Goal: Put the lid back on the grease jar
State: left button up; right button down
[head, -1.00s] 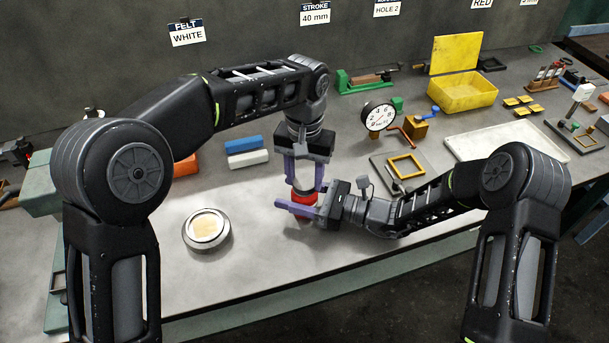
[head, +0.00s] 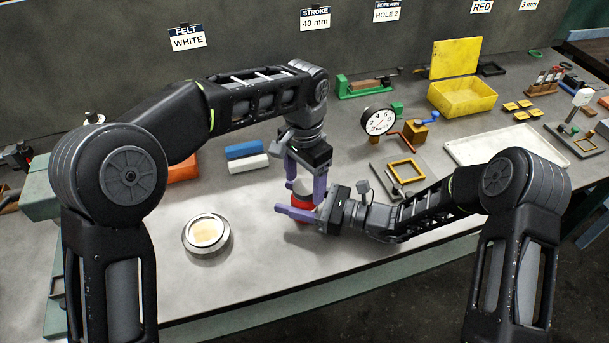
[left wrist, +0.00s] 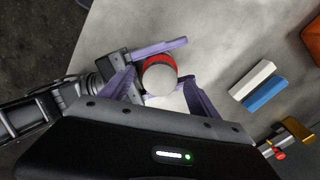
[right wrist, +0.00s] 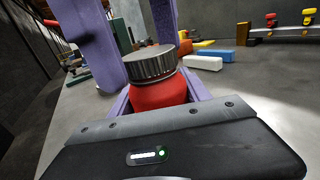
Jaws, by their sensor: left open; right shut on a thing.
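The red grease jar (head: 303,199) stands near the front middle of the bench. Its ribbed silver lid (right wrist: 151,63) sits on top of it and looks level; I cannot tell whether it is screwed tight. The pale lid top faces me in the left wrist view (left wrist: 159,80). My right gripper (head: 300,208) is low at the jar and shut on its red body. My left gripper (head: 306,182) points down from above, open, with its fingers on either side of the lid. The far side of the jar is hidden.
A round silver dish (head: 207,234) with tan contents lies to the left on clear bench. Blue (head: 244,149) and white (head: 240,164) blocks lie behind. A dial gauge (head: 379,120), a yellow box (head: 462,98) and a pale tray (head: 506,146) stand to the right.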

pick_arm(q)
jog(key=shift+r, duration=3.7)
pick_arm(e)
jog(key=shift+c, duration=2.1)
grip_release()
pick_arm(q)
jog(key=shift+f+b, duration=0.85)
pick_arm(e)
jog(key=v, duration=0.7)
jog(key=shift+w, duration=0.1)
jog(key=shift+s+d, duration=0.2)
jog(key=shift+d, duration=0.2)
